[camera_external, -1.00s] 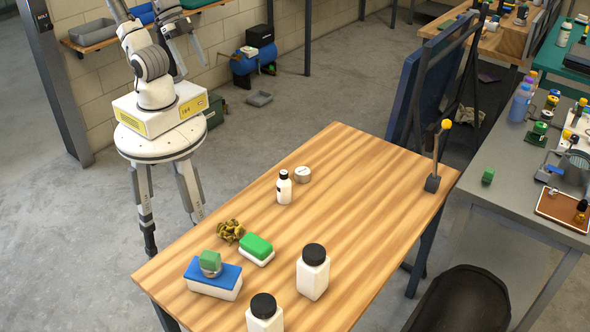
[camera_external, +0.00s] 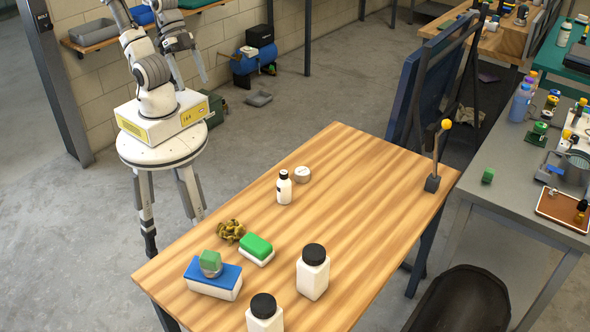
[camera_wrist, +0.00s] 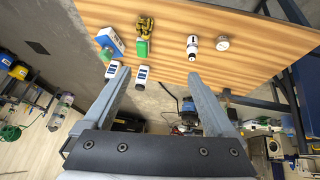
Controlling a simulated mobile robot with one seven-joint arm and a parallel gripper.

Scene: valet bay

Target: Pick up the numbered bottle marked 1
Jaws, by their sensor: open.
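Three white bottles with black caps stand on the wooden table. A small one (camera_external: 284,189) with a dark mark on its front is near the middle. Two larger ones, one (camera_external: 313,274) and another (camera_external: 265,315) cut by the frame's bottom edge, are at the front. The small bottle (camera_wrist: 192,47) and the two larger bottles (camera_wrist: 142,76) and (camera_wrist: 112,69) also show in the wrist view, where they bear labels. I cannot read which is marked 1. My gripper (camera_wrist: 156,74) is open and empty, and in the external view it is raised beyond the table's left edge, well apart from the bottles.
On the table (camera_external: 360,180) lie a round tin (camera_external: 302,174), a crumpled brown-yellow thing (camera_external: 230,231), a green-and-white sponge (camera_external: 256,249) and a blue-topped block (camera_external: 213,281) bearing a green piece. An upright yellow-tipped lever (camera_external: 436,160) stands at the right corner. The table's right half is mostly clear.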

